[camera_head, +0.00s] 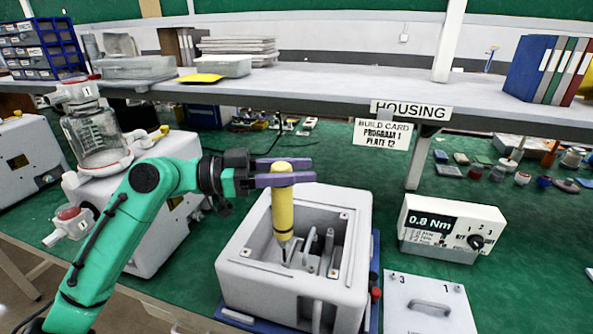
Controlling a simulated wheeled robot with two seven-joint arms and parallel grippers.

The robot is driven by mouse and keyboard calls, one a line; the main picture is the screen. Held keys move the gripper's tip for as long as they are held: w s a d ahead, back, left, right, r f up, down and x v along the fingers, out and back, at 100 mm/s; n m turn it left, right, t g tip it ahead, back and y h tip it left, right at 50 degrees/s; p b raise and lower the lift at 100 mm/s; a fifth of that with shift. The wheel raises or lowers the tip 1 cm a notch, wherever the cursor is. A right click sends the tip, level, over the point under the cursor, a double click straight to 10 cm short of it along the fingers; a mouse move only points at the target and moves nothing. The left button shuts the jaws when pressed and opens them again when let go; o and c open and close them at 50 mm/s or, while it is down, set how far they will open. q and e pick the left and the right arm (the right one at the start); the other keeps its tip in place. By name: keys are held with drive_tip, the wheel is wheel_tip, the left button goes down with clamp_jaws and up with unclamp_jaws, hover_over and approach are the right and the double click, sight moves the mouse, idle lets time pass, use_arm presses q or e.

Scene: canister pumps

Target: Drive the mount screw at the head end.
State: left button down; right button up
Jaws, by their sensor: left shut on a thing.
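My left gripper (286,172), with purple fingers, is shut on a yellow driver (282,213) near its top. The driver hangs nearly upright over the open white housing (262,296), its dark tip reaching down into the cavity. Metal parts (318,256) stand in the cavity close to the tip. I cannot tell whether the tip touches a screw, and the mount screw itself cannot be made out. A grey controller box (452,228) to the right reads 0.8 Nm. My right gripper is not in view.
A blue base (373,262) lies under the housing. A white plate (428,310) with a handle, marked 3 and 1, lies to its right. A canister pump (97,137) stands at left behind my arm. A shelf (350,88) with HOUSING and build card signs crosses behind.

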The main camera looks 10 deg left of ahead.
use_arm(q)
drive_tip(key=shift+b, duration=0.3)
idle(0.6)
drive_tip(key=shift+r+p, duration=1.65)
drive_tip(key=shift+r, duration=0.95)
